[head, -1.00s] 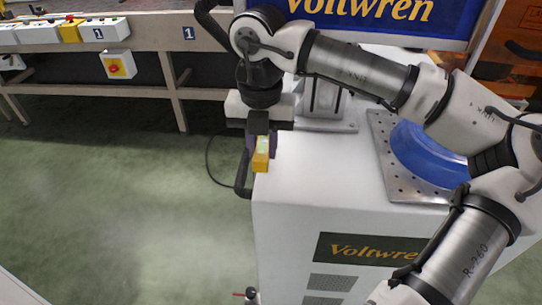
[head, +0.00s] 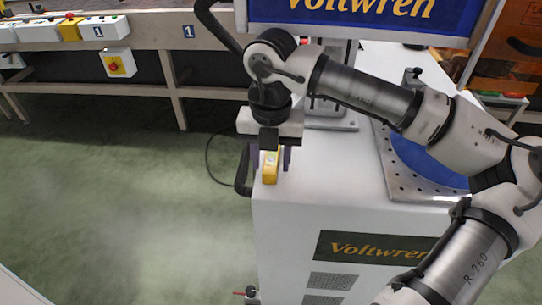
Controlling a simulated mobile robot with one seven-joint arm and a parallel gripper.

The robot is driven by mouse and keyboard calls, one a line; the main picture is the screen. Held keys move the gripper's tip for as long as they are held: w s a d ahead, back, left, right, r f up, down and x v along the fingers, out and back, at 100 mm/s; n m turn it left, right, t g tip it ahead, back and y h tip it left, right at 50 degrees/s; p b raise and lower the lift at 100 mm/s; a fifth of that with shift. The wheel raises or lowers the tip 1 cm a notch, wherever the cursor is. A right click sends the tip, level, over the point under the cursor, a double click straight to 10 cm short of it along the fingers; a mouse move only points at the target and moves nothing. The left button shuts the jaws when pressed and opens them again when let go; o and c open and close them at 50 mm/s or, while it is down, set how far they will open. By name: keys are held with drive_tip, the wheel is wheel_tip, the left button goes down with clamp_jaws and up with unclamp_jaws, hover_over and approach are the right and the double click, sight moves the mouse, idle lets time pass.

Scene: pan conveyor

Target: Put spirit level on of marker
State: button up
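The yellow spirit level (head: 270,168) is at my gripper (head: 270,158), with its long side pointing towards the camera. Dark purple fingers show on either side of it, and it moves with my gripper, so I take the gripper as shut on it. The finger contact is partly hidden. The level is over the left front edge of the white machine top (head: 325,165); I cannot tell whether it touches the surface. I cannot make out a marker in this view.
A blue round part (head: 415,160) sits on a drilled metal plate (head: 398,185) to the right, behind my arm. A Voltwren sign (head: 360,15) stands behind. A black handle (head: 243,175) borders the machine's left edge. Open green floor lies left.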

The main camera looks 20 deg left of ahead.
sight(271, 160)
drive_tip(key=shift+r, duration=0.15)
wheel_tip(271, 160, up, 7)
drive_tip(key=shift+p, duration=0.45)
drive_tip(key=shift+r, duration=0.3)
